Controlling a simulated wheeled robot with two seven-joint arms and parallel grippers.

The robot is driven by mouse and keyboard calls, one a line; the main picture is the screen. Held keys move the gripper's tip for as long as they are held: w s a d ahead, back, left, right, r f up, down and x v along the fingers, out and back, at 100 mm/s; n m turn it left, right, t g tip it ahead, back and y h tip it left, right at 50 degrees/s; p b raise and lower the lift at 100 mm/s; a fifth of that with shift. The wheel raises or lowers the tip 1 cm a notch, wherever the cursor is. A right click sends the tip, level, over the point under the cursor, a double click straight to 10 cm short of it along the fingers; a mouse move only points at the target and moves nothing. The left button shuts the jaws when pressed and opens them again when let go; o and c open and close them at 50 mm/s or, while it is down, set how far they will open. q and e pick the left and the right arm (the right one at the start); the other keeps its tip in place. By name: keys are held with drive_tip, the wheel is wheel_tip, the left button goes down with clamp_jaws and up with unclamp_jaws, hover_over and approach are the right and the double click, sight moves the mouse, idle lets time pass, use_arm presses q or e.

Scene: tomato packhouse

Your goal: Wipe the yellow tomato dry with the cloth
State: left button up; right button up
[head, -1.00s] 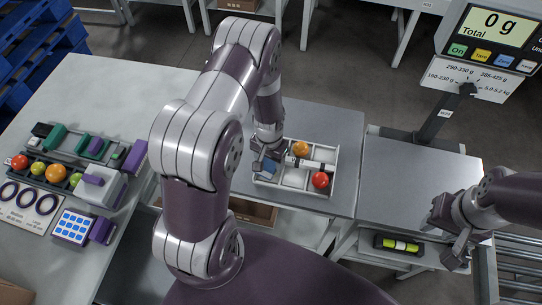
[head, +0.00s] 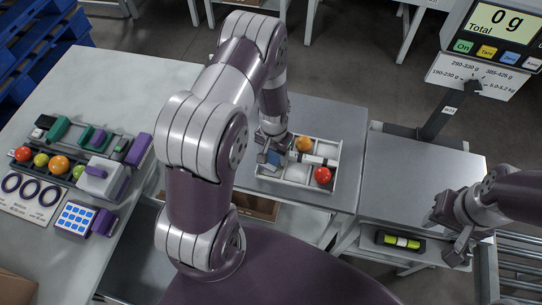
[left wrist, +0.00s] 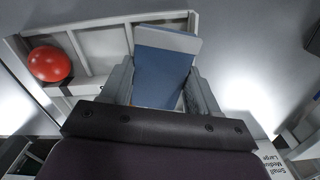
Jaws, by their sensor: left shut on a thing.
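The yellow tomato (head: 304,144), orange-yellow in colour, sits in the back part of a pale divided tray (head: 293,187). It does not show in the left wrist view. My left gripper (head: 272,152) is shut on the blue cloth (head: 274,159) at the tray's left side, left of the yellow tomato and apart from it. In the left wrist view the blue cloth (left wrist: 160,75) hangs between the fingers. My right gripper (head: 448,238) is at the far right, away from the tray; its finger opening is unclear.
A red tomato (head: 323,175) lies in the tray's front right compartment. A scale display (head: 500,25) reading 0 g stands at the right. The left table holds several tomatoes in a row and a blue-keyed pad (head: 76,218). The steel top (head: 420,180) right of the tray is clear.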

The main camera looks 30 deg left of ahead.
idle(0.3)
use_arm(q)
drive_tip(key=shift+s, duration=0.25)
drive_tip(key=shift+s+r+p, duration=0.1)
drive_tip(key=shift+s+p, duration=0.45)
drive_tip(key=shift+s, duration=0.55)
drive_tip(key=shift+w+f+b, duration=0.2)
drive_tip(key=shift+w+b, duration=0.15)
drive_tip(key=shift+w, duration=1)
drive_tip(key=shift+r, duration=0.1)
